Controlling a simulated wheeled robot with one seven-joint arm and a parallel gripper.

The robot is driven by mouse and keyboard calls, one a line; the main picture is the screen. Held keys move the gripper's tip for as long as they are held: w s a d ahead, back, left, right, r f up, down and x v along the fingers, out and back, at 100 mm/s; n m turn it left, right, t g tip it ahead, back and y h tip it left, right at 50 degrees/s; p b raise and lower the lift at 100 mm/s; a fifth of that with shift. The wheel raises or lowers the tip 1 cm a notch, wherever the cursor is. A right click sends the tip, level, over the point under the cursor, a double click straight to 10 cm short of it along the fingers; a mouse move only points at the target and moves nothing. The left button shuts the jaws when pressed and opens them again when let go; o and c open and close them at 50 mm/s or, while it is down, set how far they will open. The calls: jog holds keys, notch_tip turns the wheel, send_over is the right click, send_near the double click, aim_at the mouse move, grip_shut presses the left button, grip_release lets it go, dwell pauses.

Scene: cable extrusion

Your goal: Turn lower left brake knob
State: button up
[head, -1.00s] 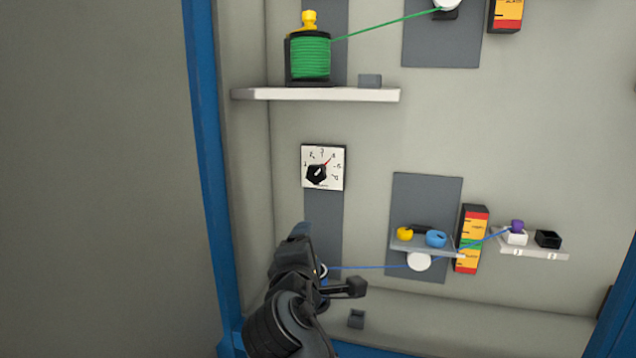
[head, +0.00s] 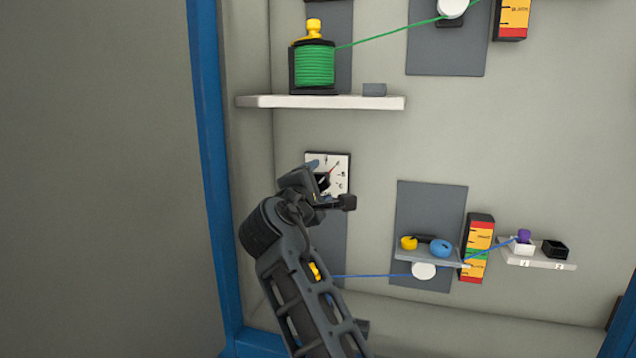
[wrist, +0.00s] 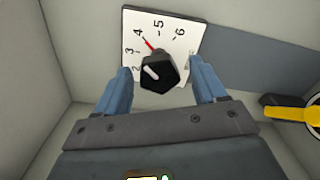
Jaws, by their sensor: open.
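The lower left brake knob (wrist: 159,73) is a black faceted knob with a white pointer mark on a white numbered dial plate (wrist: 182,28). A red needle on the dial points near 4. In the head view the dial plate (head: 342,161) is partly hidden behind my gripper. My gripper (wrist: 165,84) is open, with one blue finger on each side of the knob in the wrist view. The fingers look apart from the knob; their exact depth relative to it is hard to tell. In the head view my gripper (head: 330,182) is in front of the dial.
A shelf (head: 270,102) with a green cable spool (head: 315,66) is above the dial. To the right are a small shelf with yellow (head: 409,243) and blue (head: 441,248) pieces and a striped gauge (head: 478,248). A blue cable (head: 375,276) runs below. A yellow part (wrist: 287,113) shows at right in the wrist view.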

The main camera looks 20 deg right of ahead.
jog(key=shift+w+d, duration=0.3)
jog(key=shift+w, duration=0.1)
jog(key=c, duration=1)
jog(key=m+b, duration=0.2)
jog(key=shift+f+m, duration=0.15)
jog(key=shift+m, duration=0.25)
jog(key=m+b, duration=0.3)
jog(key=m, duration=0.1)
jog(key=shift+m, duration=0.4)
jog(key=shift+r, duration=0.2)
